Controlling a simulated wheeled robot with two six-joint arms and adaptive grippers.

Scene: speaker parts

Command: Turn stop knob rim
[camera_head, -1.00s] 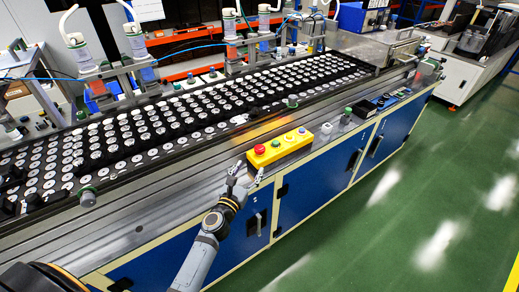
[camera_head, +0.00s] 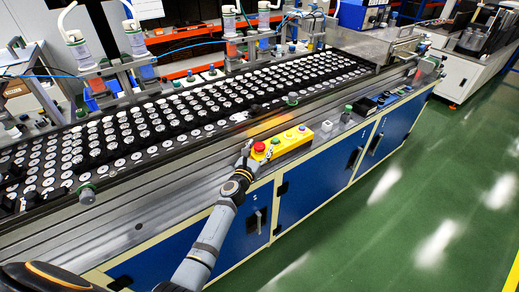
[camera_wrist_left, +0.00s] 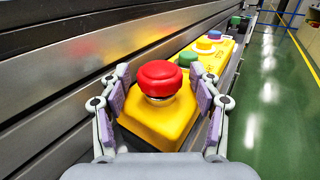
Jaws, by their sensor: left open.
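The red stop knob (camera_head: 259,147) sits on the near left end of a yellow control box (camera_head: 285,146) on the line's front ledge. In the left wrist view the red knob (camera_wrist_left: 159,79) stands on its yellow base (camera_wrist_left: 160,122), midway between my fingers. My left gripper (camera_head: 259,152) is at that end of the box; in the left wrist view its open fingers (camera_wrist_left: 162,88) with purple pads stand on either side of the knob, with gaps to it. My right gripper is not in view.
A metal rail wall (camera_wrist_left: 70,75) runs along the left side. The conveyor (camera_head: 170,125) carries rows of white round parts behind the box. The green floor (camera_head: 400,210) is clear.

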